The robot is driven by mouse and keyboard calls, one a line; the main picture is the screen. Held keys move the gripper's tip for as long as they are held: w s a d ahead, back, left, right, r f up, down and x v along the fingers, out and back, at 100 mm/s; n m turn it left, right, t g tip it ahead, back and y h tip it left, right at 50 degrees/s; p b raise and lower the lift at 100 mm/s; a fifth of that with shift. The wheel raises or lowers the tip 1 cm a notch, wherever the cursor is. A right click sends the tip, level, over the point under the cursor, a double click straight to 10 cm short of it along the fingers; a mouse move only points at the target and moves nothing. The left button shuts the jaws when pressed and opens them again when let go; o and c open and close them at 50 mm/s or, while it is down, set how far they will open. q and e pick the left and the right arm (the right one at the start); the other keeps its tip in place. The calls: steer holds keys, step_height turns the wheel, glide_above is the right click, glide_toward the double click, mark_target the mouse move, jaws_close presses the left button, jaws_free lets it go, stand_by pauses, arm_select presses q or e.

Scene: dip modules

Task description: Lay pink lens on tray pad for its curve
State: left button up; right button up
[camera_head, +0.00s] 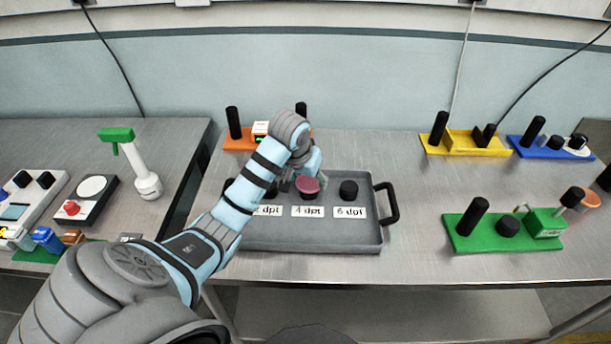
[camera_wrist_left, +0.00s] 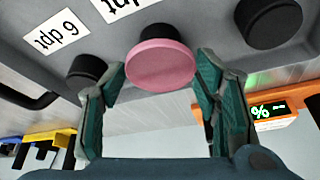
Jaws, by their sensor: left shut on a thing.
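The pink lens (camera_head: 307,185) is a round disc at the middle of the grey tray (camera_head: 310,240), behind the label "4 dpt" (camera_head: 307,211). In the left wrist view the lens (camera_wrist_left: 160,62) sits between the two fingers of my left gripper (camera_wrist_left: 162,82), which is shut on it. The lens is over the middle pad; I cannot tell whether it rests on it. A black round pad (camera_head: 348,189) stands behind the "6 dpt" label (camera_head: 350,212). The left label and its pad are partly hidden by my left arm in the head view. My right gripper is out of view.
The tray has a raised rim and a black handle (camera_head: 389,203) at right. Behind stands an orange base (camera_head: 238,144) with a black post. A yellow module (camera_head: 467,143), a blue module (camera_head: 555,147) and a green module (camera_head: 500,230) stand to the right. The bench front is clear.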

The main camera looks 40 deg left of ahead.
mark_target(304, 189)
arm_select(q)
steer(key=o, duration=1)
steer(key=shift+s+r, duration=0.1)
steer(key=shift+r, duration=0.4)
steer(key=p+v, duration=0.1)
steer(key=v, duration=0.3)
steer(key=shift+r, duration=0.2)
steer(key=p+v, duration=0.7)
steer(key=shift+s, duration=0.1)
steer(key=shift+f, duration=0.1)
